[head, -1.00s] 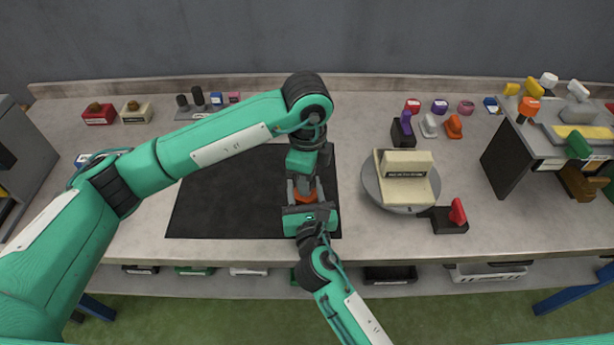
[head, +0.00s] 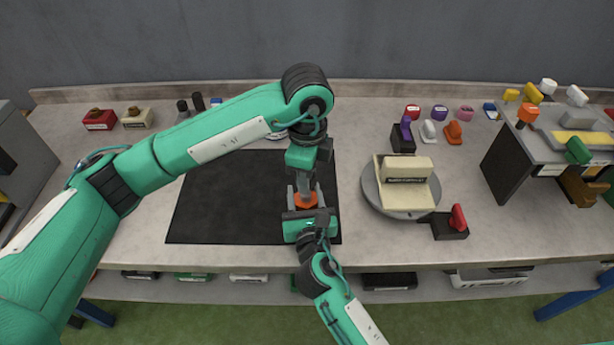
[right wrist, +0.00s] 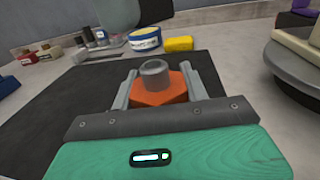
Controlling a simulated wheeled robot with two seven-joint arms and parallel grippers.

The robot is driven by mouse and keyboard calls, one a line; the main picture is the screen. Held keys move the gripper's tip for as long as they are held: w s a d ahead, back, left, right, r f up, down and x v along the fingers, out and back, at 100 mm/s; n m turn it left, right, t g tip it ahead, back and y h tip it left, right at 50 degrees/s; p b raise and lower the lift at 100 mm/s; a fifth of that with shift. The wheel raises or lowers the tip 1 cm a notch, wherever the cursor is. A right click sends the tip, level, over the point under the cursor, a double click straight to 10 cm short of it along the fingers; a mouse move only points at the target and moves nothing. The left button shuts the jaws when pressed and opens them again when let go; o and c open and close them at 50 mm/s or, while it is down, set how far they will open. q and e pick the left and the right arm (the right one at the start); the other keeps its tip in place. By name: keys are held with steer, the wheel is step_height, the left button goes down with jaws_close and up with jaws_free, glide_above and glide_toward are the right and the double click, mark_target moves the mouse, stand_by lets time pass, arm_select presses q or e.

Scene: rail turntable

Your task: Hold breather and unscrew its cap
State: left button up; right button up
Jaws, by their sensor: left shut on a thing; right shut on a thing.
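The breather has an orange body (head: 307,201), gripped between the fingers of my right gripper (head: 305,204) above the front right part of the dark mat. In the right wrist view the orange body (right wrist: 150,96) sits between both fingers, with a bare grey cylindrical post (right wrist: 156,76) standing up from it. My left gripper (head: 303,178) points down just above the breather and is shut. No left finger touches the post in the right wrist view. The cap in the left fingers is hard to make out; a dark piece is cut off at that view's top edge.
A dark mat (head: 230,205) lies under the arms. To its right a round turntable (head: 371,190) carries a cream block (head: 405,175). A black block with a red lever (head: 457,220) stands beside it. Small coloured parts line the back, and a dark-sided stand (head: 508,160) is at right.

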arm_select(q)
steer(key=shift+r, duration=1.55)
arm_select(e)
steer(key=o, duration=1.5)
steer(key=shift+c, duration=0.2)
steer(key=s, duration=0.4)
steer(key=s+d, duration=0.1)
steer(key=s, duration=0.7)
steer(key=shift+d, duration=0.25)
arm_select(q)
steer(key=shift+s+f, duration=0.1)
